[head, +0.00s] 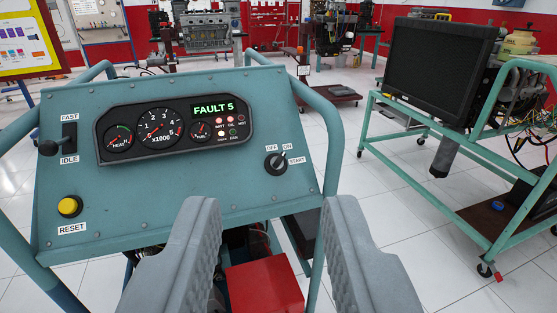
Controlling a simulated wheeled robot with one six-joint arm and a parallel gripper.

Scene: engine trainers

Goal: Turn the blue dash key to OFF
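The blue dash (200,195) fills the left and middle of the view, tilted toward me. Its key switch (275,163) sits at the right side, a dark key in a round grey ring. The labels OFF, ON and START run around its upper right side. The key's bow looks slanted, but it is too small to tell surely which label it points to. My gripper (270,205) is open and empty, its two grey fingers wide apart in front of the dash's lower edge. The key shows between and above the fingertips, apart from them.
The gauge cluster (175,128) reads FAULT 5 with red lamps lit. A throttle lever (50,147) and a yellow reset button (70,206) are at left. A tube frame surrounds the dash. A red box (264,288) lies below. A green cart with a black screen (445,65) stands right.

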